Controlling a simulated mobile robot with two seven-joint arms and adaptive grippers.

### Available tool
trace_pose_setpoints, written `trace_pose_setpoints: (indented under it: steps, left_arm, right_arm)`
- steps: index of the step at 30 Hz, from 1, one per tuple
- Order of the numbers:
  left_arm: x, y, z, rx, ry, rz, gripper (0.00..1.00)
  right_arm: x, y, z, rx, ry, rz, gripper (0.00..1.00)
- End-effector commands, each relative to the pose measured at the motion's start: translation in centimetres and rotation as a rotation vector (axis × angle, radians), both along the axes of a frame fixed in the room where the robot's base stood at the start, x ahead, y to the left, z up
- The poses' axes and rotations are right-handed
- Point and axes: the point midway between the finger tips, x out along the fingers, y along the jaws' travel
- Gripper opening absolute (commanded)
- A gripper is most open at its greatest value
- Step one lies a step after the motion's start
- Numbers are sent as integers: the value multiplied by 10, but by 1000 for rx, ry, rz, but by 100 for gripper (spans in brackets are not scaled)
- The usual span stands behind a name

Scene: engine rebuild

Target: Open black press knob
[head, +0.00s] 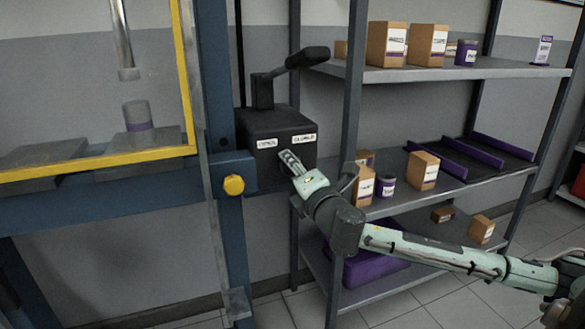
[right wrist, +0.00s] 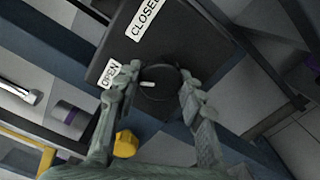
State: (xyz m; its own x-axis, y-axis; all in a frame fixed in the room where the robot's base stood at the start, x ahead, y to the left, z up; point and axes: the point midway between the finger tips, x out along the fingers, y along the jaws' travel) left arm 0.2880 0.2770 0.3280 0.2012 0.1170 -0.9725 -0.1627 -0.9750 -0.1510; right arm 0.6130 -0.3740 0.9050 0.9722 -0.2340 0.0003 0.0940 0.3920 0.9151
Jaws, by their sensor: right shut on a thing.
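The black press knob (right wrist: 164,80) is on the front of a dark control box (head: 262,124), between my right gripper's fingers in the right wrist view. Its white mark lies on the side toward the OPEN label (right wrist: 109,74); the CLOSED label (right wrist: 143,17) is further up. Both labels also show on the box in the head view. My right gripper (right wrist: 160,88) is shut on the knob, one finger on each side. In the head view my right gripper (head: 291,161) hides the knob at the box's front. My left gripper is in neither view.
A press frame with yellow-edged guard (head: 100,160) stands left of the box. A yellow button (head: 234,184) sits on its blue post below the box. A black lever (head: 305,58) rises above the box. A shelf (head: 450,71) with boxes and jars stands close on the right.

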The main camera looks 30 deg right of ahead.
Motion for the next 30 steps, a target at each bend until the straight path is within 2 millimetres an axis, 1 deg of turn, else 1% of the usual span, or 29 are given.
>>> trace_pose_setpoints:
  steps: [12,13,17,18,26,30]
  left_arm:
    - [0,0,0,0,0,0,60]
    - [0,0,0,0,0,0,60]
    - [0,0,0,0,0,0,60]
    - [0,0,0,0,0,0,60]
    - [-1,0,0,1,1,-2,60]
    - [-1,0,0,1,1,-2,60]
  right_arm:
    - [0,0,0,-4,0,0,10]
    - [0,0,0,-4,0,0,42]
    - [0,0,0,-4,0,0,58]
    - [0,0,0,-4,0,0,60]
    - [0,0,0,-4,1,0,60]
    - [-9,2,-1,-4,3,2,60]
